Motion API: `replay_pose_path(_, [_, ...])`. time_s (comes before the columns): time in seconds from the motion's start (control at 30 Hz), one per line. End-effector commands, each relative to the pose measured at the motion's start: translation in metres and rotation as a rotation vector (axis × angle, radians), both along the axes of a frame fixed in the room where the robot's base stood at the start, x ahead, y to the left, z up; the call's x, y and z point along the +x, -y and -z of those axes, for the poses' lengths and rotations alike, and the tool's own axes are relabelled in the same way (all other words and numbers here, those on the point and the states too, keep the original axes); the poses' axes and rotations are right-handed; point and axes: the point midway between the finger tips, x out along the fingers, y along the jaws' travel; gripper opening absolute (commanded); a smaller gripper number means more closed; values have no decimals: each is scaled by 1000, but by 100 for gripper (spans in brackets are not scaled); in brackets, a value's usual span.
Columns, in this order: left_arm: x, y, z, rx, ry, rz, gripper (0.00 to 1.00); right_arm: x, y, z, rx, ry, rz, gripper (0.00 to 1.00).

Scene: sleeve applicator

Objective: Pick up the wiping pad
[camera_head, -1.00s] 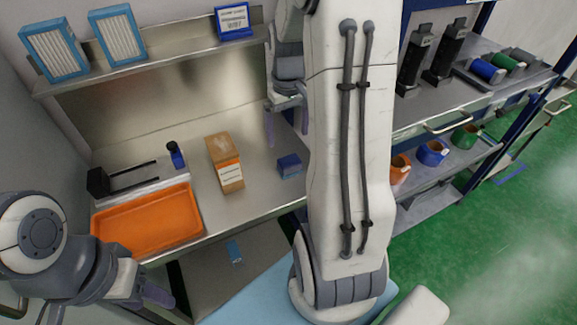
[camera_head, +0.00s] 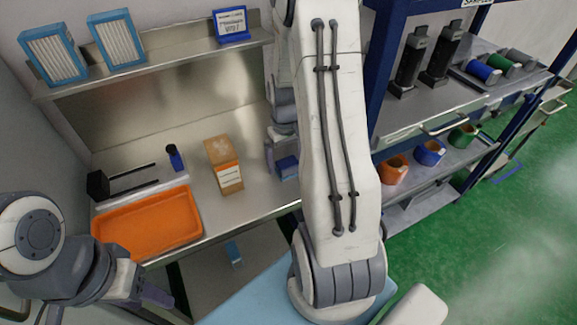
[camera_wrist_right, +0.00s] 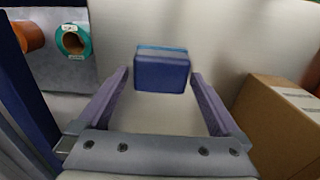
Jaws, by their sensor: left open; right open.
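The wiping pad is a small blue block (camera_head: 288,167) on the steel bench, partly hidden by my right arm in the head view. In the right wrist view the pad (camera_wrist_right: 162,74) shows a dark blue front and lighter blue top. My right gripper (camera_wrist_right: 159,76) is open, with the pad ahead at its fingertips and roughly centred between them. I cannot tell whether the fingers touch it. My left gripper (camera_head: 105,302) is open and empty at the lower left, in front of the bench.
A cardboard box (camera_head: 224,165) stands left of the pad; in the right wrist view it (camera_wrist_right: 280,125) is close to the right finger. An orange tray (camera_head: 149,222) lies further left, with a small blue bottle (camera_head: 175,157) behind it. A shelf rack (camera_head: 440,115) with coloured rolls stands at right.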

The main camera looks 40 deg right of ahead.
Motion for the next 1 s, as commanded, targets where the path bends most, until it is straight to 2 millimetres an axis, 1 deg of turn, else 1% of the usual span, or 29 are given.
replay_pose_path(0.03, [0, 0, 0, 0, 0, 0, 50, 0, 0, 0, 0, 0, 0, 96])
replay_pose_path(0.07, [0, 0, 0, 0, 0, 0, 50, 0, 0, 0, 0, 0, 0, 85])
replay_pose_path(0.1, [0, 0, 0, 0, 0, 0, 50, 0, 0, 0, 0, 0, 0, 69])
replay_pose_path(0.17, [0, 0, 0, 0, 0, 0, 50, 0, 0, 0, 0, 0, 0, 46])
replay_pose_path(0.2, [0, 0, 0, 0, 0, 0, 50, 0, 0, 0, 0, 0, 0, 31])
replay_pose_path(0.27, [0, 0, 0, 0, 0, 0, 50, 0, 0, 0, 0, 1, 0, 15])
replay_pose_path(0.47, [0, 0, 0, 0, 0, 0, 50, 0, 0, -1, 0, 1, 0, 15])
replay_pose_path(0.57, [0, 0, 1, 0, 0, 0, 50, 1, 1, -5, -2, 3, 0, 15])
replay_pose_path(0.67, [0, 0, 2, 0, 0, 0, 50, 1, 1, -12, -2, 4, 0, 15])
replay_pose_path(0.77, [0, 0, 4, 0, 0, 0, 50, 2, 1, -26, -4, 6, 0, 15])
replay_pose_path(0.83, [0, 0, 6, 0, 0, 0, 50, 2, 1, -40, -4, 7, 0, 15])
replay_pose_path(0.87, [0, 0, 8, 0, 0, 0, 50, -1, 2, -45, -4, 6, 2, 15])
replay_pose_path(0.9, [0, 0, 9, 0, 0, 0, 50, -12, 4, -49, -3, 4, 5, 15])
replay_pose_path(1.0, [0, 0, 13, 0, 0, 0, 50, -36, 8, -63, -3, 4, 6, 15])
